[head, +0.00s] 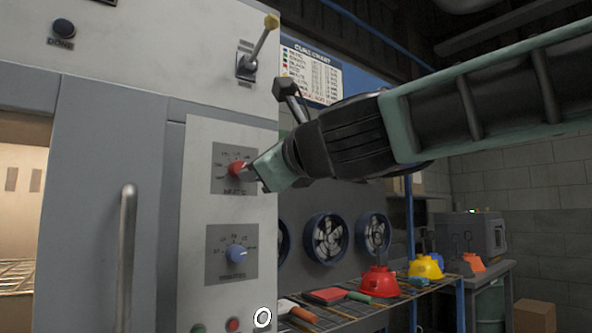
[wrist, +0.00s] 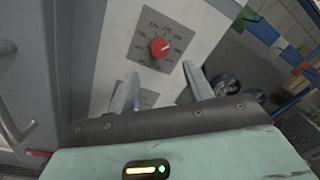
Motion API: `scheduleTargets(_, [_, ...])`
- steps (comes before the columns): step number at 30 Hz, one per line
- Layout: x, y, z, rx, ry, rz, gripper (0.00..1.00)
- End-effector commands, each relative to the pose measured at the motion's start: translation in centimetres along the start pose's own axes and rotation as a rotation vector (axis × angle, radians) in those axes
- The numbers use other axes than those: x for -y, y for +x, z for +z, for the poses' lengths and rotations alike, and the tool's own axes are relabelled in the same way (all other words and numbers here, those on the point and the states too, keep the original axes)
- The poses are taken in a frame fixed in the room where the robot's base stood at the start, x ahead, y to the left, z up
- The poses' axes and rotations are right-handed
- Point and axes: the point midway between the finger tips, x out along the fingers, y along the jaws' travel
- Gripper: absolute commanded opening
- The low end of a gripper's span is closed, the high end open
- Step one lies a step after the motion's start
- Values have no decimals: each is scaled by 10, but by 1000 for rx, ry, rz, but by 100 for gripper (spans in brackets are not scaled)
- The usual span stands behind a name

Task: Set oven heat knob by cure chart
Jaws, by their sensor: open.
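The red heat knob (head: 237,169) sits on a grey dial plate on the oven's control panel (head: 200,136). In the wrist view the red knob (wrist: 159,47) shows whole, with a pale pointer line and a ring of printed marks too small to read. My gripper (head: 254,172) is beside the knob in the head view. In the wrist view its two fingers (wrist: 158,84) are apart, with the knob beyond and between them, and nothing is held. The cure chart (head: 312,75) hangs behind the oven, partly hidden by my arm; its rows are too small to read.
A blue knob (head: 237,254) is below on the same panel. A lever with a yellow tip (head: 258,48) juts out above. A vertical door handle (head: 127,258) stands out at left. A shelf at right holds red (head: 380,282) and yellow hoods (head: 426,267).

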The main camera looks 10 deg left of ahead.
Motion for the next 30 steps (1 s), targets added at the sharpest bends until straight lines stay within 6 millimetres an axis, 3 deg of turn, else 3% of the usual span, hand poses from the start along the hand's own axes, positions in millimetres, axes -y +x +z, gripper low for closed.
scheduleTargets(6, [-2,-39,-3,-1,-7,-6,51])
scheduleTargets(15, [-2,-80,-2,-1,-4,-2,51])
scheduleTargets(21, [-1,-92,-2,-2,0,0,51])
scheduleTargets(30, [0,-94,-1,-2,1,0,51])
